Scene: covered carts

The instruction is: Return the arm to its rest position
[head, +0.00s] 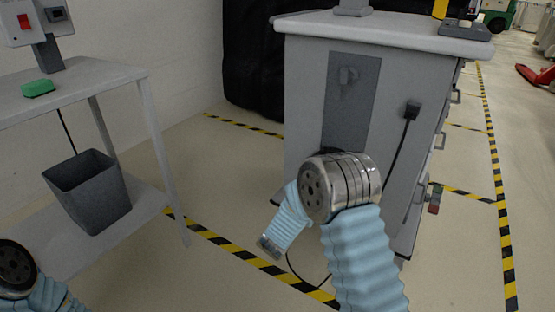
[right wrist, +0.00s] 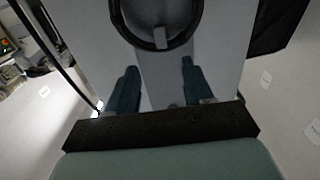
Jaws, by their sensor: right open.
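My right arm (head: 345,205), with light-blue sleeves and a silver joint, comes up from the bottom right of the head view. It bends at the joint, and its forearm (head: 287,220) points down and left in front of a grey cabinet. In the right wrist view my right gripper (right wrist: 158,75) has two dark fingers set apart with nothing between them. A pale surface with a dark ring lies beyond them. Part of my left arm (head: 40,285) shows at the bottom left of the head view; its gripper is out of view.
The grey cabinet (head: 305,110) with a white top stands close behind my right arm. At left is a table (head: 105,82) with a green block (head: 38,88) and a dark bin (head: 90,200) on its lower shelf. Open floor with yellow-black tape (head: 225,243) lies between.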

